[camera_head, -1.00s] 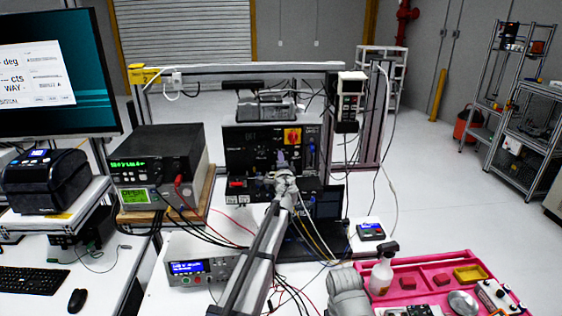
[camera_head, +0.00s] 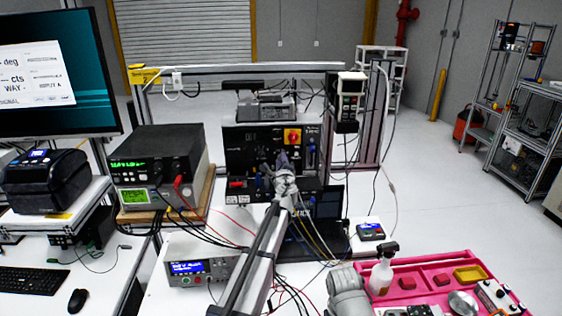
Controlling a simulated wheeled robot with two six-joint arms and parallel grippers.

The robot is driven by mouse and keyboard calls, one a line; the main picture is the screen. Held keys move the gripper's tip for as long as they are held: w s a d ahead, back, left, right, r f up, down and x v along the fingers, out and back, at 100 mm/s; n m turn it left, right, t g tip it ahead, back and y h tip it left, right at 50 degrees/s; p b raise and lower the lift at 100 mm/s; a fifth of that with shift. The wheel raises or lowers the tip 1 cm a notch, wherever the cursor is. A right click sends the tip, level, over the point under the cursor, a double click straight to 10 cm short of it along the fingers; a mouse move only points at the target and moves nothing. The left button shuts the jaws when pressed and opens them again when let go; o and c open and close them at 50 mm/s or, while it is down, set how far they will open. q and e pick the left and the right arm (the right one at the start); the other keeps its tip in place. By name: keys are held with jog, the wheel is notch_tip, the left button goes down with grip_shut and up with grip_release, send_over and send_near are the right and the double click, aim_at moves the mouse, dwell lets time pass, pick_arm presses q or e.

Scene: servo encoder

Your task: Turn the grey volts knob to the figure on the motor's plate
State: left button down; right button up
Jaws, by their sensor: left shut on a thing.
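The black control panel (camera_head: 236,146) stands upright on the bench in the middle of the head view. It has a red knob on a yellow plate (camera_head: 292,136) at its upper right. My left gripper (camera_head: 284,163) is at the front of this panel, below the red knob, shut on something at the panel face. The grey volts knob is hidden behind the gripper and cannot be made out. The motor's plate and its figure cannot be read in this view.
A stacked instrument with red and black leads (camera_head: 158,165) stands left of the panel. A bench meter (camera_head: 200,270) is in front. A laptop (camera_head: 325,215) is behind my left arm. Loose cables cross the bench.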

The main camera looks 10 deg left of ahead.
dwell(0.5)
pick_arm(q)
jog(key=c, duration=0.6)
grip_release()
jog(key=shift+s, duration=0.1)
jog(key=v, duration=0.7)
jog(key=shift+s+d, duration=0.15)
jog(key=shift+s, duration=0.2)
